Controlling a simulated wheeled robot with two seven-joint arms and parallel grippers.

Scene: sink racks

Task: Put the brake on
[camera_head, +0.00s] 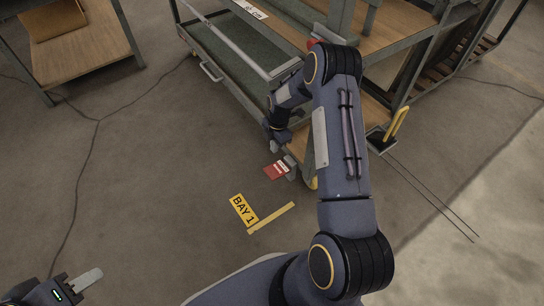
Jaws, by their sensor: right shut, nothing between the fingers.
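The wheeled rack cart (235,75) has grey-green rails and wooden shelves. At its near corner, low by the floor, is a red pedal (276,171) with a pale label, which looks like the brake. It sits beside a caster with a yellow wheel (311,183), partly hidden by my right arm. I cannot tell whether the pedal is up or down. My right gripper (273,146) points down, shut and empty, just above and behind the pedal in the picture, with no clear contact. My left gripper (86,280) is at the lower left, far from the cart; its finger opening is unclear.
A yellow BAY 1 sign (243,210) and a yellow strip (271,218) mark the floor. A black block with a yellow handle (397,123) stands right of the cart. A wooden table (75,45) is at upper left. Floor at left is clear.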

